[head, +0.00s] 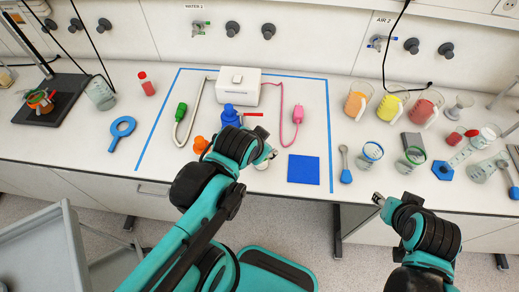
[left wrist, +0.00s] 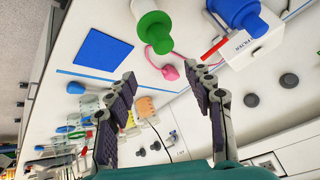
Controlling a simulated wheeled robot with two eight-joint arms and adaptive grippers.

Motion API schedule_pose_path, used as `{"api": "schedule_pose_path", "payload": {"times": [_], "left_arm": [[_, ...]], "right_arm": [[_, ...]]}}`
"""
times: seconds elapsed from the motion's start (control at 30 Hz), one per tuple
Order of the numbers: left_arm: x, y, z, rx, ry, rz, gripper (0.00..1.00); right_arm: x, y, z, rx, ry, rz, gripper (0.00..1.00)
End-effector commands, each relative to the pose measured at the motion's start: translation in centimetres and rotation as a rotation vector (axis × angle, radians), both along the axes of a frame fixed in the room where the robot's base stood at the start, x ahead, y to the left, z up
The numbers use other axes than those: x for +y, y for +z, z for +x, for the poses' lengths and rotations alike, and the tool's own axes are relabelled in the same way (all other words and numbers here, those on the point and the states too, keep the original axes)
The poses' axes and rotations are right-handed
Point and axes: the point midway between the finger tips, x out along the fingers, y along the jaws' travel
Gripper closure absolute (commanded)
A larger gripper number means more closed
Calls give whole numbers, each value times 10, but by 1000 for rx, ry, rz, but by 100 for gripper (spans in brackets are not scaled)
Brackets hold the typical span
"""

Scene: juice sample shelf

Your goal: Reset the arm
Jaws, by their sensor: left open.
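My left gripper (left wrist: 165,85) is open in the left wrist view, with nothing between its two dark padded fingers. In the head view the left arm reaches over the front middle of the bench, and its wrist hides part of the area below. A green and white item (left wrist: 153,28) is close to the left gripper. A blue item (head: 229,116) stands behind the left wrist and also shows in the left wrist view (left wrist: 242,14). My right gripper (head: 378,200) is in front of the bench edge, too small to read.
A white box (head: 233,86) with a green plug (head: 181,111) and a pink plug (head: 298,113) stands inside blue tape. A blue square (head: 303,169) lies at right. Beakers with orange (head: 356,103), yellow (head: 390,107) and red (head: 424,110) contents stand further right. A grey cart (head: 45,245) is front left.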

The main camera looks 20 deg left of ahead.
Motion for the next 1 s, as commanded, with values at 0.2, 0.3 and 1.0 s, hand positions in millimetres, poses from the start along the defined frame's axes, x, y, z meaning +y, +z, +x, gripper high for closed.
{"api": "schedule_pose_path", "payload": {"times": [0.2, 0.3, 1.0], "left_arm": [[-2, 3, -26, 8, 235, -220, 48], [-3, 3, -27, 8, 252, -236, 48], [-3, -52, -26, 9, 247, -230, 41]], "right_arm": [[0, 0, 0, 0, 0, 0, 60], [0, 0, 0, 0, 0, 0, 60], [0, -55, 0, 0, 0, 0, 60]]}}
